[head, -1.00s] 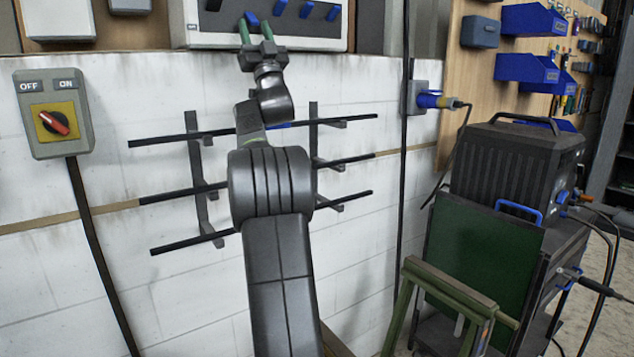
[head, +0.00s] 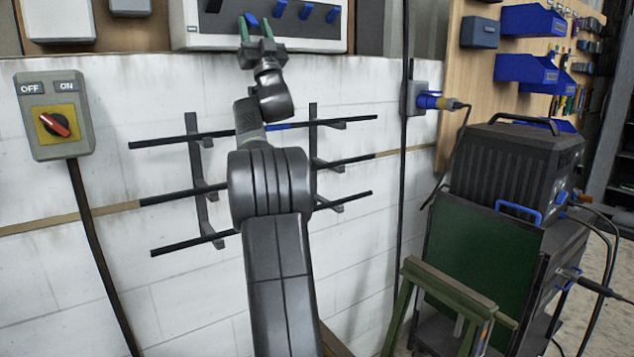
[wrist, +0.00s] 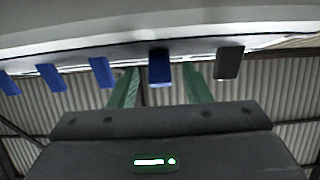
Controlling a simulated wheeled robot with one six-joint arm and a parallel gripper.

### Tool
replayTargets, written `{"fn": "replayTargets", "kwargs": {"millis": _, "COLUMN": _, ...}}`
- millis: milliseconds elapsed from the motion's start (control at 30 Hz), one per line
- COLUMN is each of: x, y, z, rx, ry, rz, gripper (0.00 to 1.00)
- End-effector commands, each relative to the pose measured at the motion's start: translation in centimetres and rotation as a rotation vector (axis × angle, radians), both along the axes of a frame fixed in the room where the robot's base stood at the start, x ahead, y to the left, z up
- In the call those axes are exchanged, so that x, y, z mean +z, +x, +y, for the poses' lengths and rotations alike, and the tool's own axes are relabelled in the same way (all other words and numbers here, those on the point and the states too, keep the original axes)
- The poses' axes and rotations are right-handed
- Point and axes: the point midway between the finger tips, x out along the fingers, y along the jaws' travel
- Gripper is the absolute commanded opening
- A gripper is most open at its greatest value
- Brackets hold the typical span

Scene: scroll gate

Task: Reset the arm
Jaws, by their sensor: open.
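My gripper (head: 256,30) is at the end of my raised arm, in front of the lower edge of the white panel (head: 215,40) at the top of the head view. Its two green fingers are open and apart. A blue lever (head: 252,19) on the panel shows between the fingertips. In the wrist view my gripper (wrist: 160,88) is also open, with this blue lever (wrist: 159,67) between its fingers. Whether either finger touches the lever cannot be told. A dark lever (wrist: 230,63) is to the right of the fingers there, and several blue levers are on the left.
A switch box with a red knob (head: 54,124) is on the wall at left. A black rack (head: 205,190) sits behind my arm. A dark machine (head: 515,170) on a cart, a green board (head: 475,255) and a green frame (head: 440,290) are at right.

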Motion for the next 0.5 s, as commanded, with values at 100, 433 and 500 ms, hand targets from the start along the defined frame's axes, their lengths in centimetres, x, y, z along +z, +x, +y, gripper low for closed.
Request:
{"fn": "replayTargets", "kwargs": {"millis": 100, "x": 0.8, "y": -0.2, "z": -0.2, "rx": -0.001, "ry": -0.028, "rz": 0.042, "gripper": 0.44}}
{"fn": "replayTargets", "kwargs": {"millis": 433, "x": 1.9, "y": -0.7, "z": -0.5, "rx": -0.001, "ry": -0.133, "rz": 0.200, "gripper": 0.44}}
{"fn": "replayTargets", "kwargs": {"millis": 500, "x": 2.0, "y": -0.7, "z": -0.6, "rx": -0.002, "ry": -0.152, "rz": 0.228, "gripper": 0.44}}
